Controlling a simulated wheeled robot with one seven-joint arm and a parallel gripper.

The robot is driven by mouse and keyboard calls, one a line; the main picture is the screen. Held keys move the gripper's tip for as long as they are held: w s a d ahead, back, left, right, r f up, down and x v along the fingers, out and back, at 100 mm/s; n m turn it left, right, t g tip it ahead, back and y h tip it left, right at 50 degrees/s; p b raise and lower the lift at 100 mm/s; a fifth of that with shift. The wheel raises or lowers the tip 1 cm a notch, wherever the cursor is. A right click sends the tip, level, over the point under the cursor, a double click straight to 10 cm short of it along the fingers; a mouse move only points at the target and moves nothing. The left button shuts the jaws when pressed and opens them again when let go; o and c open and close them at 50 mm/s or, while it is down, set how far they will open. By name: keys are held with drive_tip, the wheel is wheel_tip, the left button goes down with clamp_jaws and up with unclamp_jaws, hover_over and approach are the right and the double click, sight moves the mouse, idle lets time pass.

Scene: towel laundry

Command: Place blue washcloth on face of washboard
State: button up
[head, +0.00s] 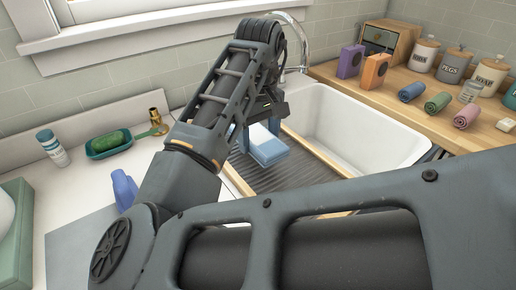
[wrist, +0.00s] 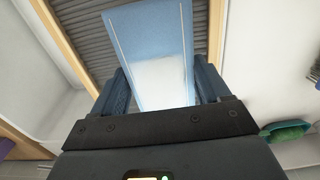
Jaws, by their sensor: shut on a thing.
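The blue washcloth (head: 268,150) is a folded light-blue block in my gripper (head: 258,135), over the ribbed face of the washboard. In the wrist view the washcloth (wrist: 152,40) sits between the two dark blue fingers of my gripper (wrist: 160,85), with a white patch at its near end. The washboard (head: 285,176) has a grey ribbed face and a wooden frame and lies in the sink; its ribs and frame also show in the wrist view (wrist: 88,38). I cannot tell whether the washcloth touches the ribs. My arm hides part of the washboard.
The white sink (head: 350,130) surrounds the washboard, with a chrome faucet (head: 291,45) behind. Rolled cloths (head: 437,102), jars and boxes stand on the wooden counter at right.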

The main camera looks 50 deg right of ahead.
sight(258, 137)
drive_tip(key=shift+w+a+f, duration=0.1)
drive_tip(key=shift+f, duration=2)
drive_tip(key=shift+f, duration=0.15)
drive_tip(key=o, duration=1)
wheel_tip(258, 137, up, 12)
drive_tip(key=shift+r, duration=0.15)
